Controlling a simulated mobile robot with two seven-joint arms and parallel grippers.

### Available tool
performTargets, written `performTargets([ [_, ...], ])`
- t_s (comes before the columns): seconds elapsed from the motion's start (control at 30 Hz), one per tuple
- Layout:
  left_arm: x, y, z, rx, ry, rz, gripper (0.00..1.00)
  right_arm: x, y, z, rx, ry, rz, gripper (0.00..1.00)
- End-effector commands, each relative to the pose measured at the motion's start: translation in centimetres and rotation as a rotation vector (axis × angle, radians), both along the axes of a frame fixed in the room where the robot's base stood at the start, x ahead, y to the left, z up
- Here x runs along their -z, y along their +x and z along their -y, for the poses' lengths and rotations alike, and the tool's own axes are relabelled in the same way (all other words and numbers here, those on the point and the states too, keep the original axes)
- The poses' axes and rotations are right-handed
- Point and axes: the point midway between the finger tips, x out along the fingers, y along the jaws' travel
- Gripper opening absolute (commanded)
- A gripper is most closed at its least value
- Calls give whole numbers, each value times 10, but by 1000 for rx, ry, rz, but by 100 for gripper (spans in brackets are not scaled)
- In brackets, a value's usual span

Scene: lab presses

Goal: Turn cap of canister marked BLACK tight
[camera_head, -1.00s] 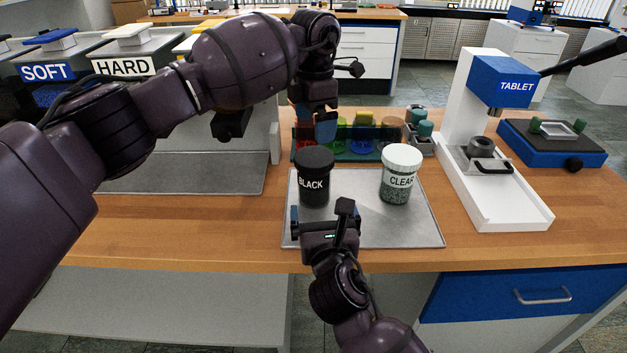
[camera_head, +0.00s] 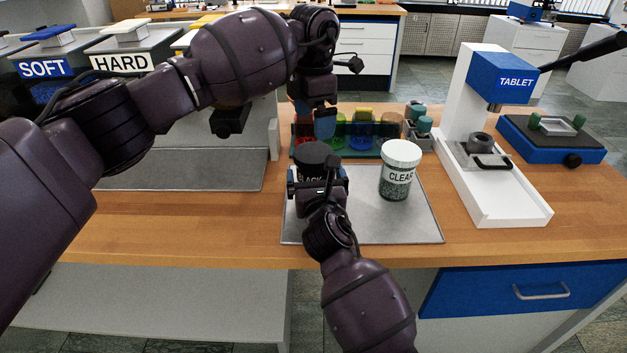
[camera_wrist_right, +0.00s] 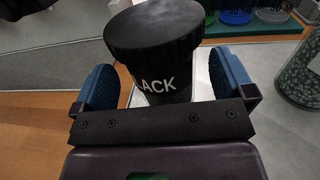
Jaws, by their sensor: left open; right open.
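The canister marked BLACK (camera_head: 312,157) stands upright on the grey tray, its black cap on top. In the right wrist view the canister (camera_wrist_right: 165,82) and its wide cap (camera_wrist_right: 154,28) stand between and beyond the blue fingertips. My right gripper (camera_head: 318,178) is open in front of the canister, low at its body, and hides most of the label; the wrist view also shows the open gripper (camera_wrist_right: 163,88). My left gripper (camera_head: 314,118) is above and behind the canister, pointing down; its fingers are partly seen.
The CLEAR canister (camera_head: 399,172) with a white cap stands to the right on the tray (camera_head: 424,224). Behind is a rack (camera_head: 372,146) of coloured items. The white TABLET press (camera_head: 497,150) stands further right. SOFT and HARD presses (camera_head: 121,62) are at left. The front tray area is bare.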

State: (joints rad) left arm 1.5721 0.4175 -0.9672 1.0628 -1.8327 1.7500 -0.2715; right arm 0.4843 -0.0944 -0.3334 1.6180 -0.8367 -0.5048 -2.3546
Motion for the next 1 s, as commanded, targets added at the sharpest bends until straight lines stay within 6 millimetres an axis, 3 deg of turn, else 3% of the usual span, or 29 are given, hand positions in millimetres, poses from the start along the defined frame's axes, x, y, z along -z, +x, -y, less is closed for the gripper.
performTargets([
  [0.47,0,0,0,0,0,0,100,0,10,-2,-1,0,0,100],
  [1.0,-1,0,0,0,-1,1,100,0,10,-1,0,0,0,20],
])
